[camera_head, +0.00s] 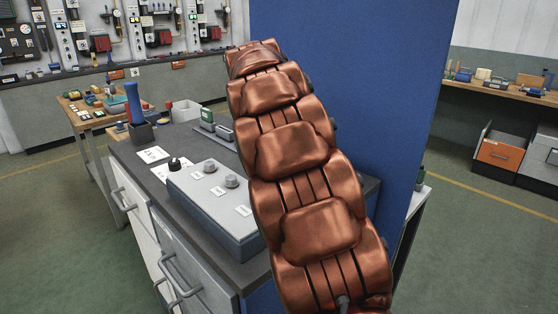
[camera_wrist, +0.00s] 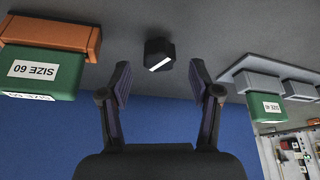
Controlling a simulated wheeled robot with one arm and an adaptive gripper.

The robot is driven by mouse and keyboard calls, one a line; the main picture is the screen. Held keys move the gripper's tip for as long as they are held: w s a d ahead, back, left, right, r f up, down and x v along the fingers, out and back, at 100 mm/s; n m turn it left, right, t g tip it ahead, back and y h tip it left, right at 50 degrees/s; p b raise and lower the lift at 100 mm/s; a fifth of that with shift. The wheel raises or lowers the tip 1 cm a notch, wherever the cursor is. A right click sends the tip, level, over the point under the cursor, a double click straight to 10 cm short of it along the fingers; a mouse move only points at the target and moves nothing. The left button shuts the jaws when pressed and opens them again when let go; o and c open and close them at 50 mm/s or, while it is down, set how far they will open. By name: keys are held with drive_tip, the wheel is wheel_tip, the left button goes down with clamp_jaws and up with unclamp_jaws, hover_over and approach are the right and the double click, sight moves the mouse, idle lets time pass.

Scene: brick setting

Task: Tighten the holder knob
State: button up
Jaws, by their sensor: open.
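In the wrist view a dark faceted knob (camera_wrist: 155,48) with a white line across its face sits on a dark grey surface. My gripper (camera_wrist: 160,72) is open and empty, its two fingers apart. The knob appears beyond the fingertips, between their lines, and I see no contact. I cannot tell which of these the wrist view shows. My gripper does not show in the head view.
In the wrist view an orange holder (camera_wrist: 62,35) with a green block (camera_wrist: 50,70) stands left, and a grey holder (camera_wrist: 262,66) with another green block (camera_wrist: 265,107) right. A blue panel (camera_head: 350,60) rises behind the grey workbench (camera_head: 135,160). My copper-coloured arm hides part of the bench.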

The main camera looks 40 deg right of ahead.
drive_tip(key=v, duration=1)
drive_tip(key=shift+d, duration=0.1)
idle(0.3)
